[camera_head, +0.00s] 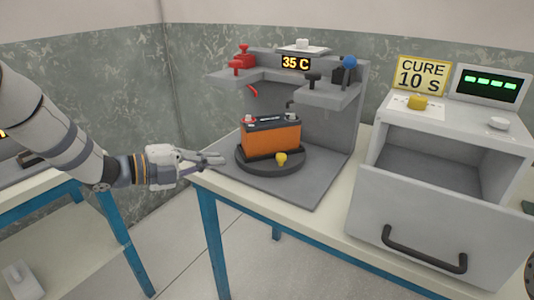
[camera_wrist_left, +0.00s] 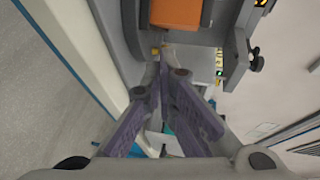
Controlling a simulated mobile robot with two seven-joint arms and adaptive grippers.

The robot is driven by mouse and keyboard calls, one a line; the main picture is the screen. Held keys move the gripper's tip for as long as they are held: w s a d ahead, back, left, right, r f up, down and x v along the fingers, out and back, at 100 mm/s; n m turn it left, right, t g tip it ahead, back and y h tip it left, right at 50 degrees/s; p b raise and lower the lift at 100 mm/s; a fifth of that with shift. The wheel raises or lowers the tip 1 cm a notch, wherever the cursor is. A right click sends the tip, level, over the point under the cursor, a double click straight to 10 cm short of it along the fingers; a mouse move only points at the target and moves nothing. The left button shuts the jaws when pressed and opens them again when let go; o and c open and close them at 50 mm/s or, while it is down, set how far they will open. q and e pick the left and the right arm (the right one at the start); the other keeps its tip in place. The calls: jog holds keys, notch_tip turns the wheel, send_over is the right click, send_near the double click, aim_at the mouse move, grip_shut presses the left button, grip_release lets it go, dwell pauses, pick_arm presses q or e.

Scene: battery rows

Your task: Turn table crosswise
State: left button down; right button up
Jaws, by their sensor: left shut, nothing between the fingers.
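The turntable is a dark round disc (camera_head: 262,169) on a grey base plate (camera_head: 312,188). An orange battery (camera_head: 271,142) with a black top stands upright on it, its long side facing me. A yellow knob (camera_head: 281,158) is at the disc's front edge. My left gripper (camera_head: 220,160) is shut and empty, just left of the disc, with a small gap to it in the head view. My right gripper is not in view.
Behind the turntable, a grey stand (camera_head: 326,118) carries a red clamp (camera_head: 242,62), a blue-knobbed clamp (camera_head: 347,70) and a "35 C" display (camera_head: 296,63). At right is a white box with an open drawer (camera_head: 430,228). The table's left edge is beneath the gripper.

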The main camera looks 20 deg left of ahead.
pick_arm(q)
jog(key=s+m+h, duration=0.1)
jog(key=s, duration=0.1)
jog(key=b, duration=0.2)
send_near(277, 157)
jog(key=x, duration=0.6)
jog(key=shift+f, duration=0.2)
jog(key=shift+w+d, duration=0.3)
jog(key=shift+w, duration=0.05)
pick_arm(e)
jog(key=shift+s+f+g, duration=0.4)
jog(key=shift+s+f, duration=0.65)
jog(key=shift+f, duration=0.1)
